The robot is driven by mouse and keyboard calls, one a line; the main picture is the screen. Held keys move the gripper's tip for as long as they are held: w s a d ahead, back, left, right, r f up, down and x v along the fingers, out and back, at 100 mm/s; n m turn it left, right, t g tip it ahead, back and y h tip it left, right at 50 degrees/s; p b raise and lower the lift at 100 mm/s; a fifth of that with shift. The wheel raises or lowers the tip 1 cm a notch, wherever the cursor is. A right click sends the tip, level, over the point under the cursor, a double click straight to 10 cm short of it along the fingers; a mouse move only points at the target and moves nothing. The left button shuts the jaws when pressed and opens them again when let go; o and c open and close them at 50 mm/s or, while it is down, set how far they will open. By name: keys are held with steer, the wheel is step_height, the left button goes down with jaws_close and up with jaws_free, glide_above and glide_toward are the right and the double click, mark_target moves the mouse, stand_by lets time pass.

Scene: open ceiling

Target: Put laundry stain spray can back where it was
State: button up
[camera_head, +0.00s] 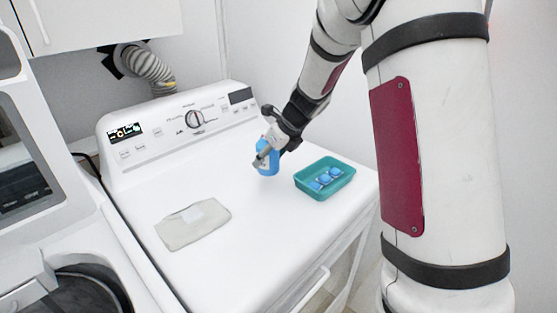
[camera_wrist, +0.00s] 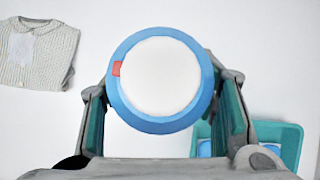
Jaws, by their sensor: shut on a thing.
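The laundry stain spray can (camera_head: 267,160) is blue with a white top. My gripper (camera_head: 268,152) is shut on it at the right part of the white machine top. In the wrist view the can (camera_wrist: 158,78) is seen from above, its round white top with a blue rim and a small red mark. The fingers of my gripper (camera_wrist: 165,115) stand on both sides of it. The can looks upright. Whether its base touches the machine top I cannot tell.
A teal tray (camera_head: 333,190) with several blue-and-white items is close to the right of the can. A folded knitted garment (camera_head: 190,226) lies to the front left. The white machine top (camera_head: 235,258) is otherwise clear, with a control panel (camera_head: 180,127) along its back.

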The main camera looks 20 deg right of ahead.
steer(key=w+d+r+m+h+b, duration=0.1)
steer(key=w+d+b, duration=0.1)
steer(key=w+d, duration=0.45)
steer(key=w+d+r+m+h+b, duration=0.15)
steer(key=w+d, duration=0.25)
steer(key=w, duration=0.5)
steer(key=shift+y, duration=0.45)
steer(key=shift+d+f+p, duration=0.15)
steer(key=shift+f+p, duration=0.3)
steer(key=shift+f, duration=1.85)
steer(key=shift+d+f+p, duration=0.1)
steer(key=shift+f+p, duration=0.3)
steer(key=shift+f, duration=1.9)
steer(key=shift+f, duration=0.15)
steer(key=o, duration=1.7)
steer(key=shift+o, duration=0.2)
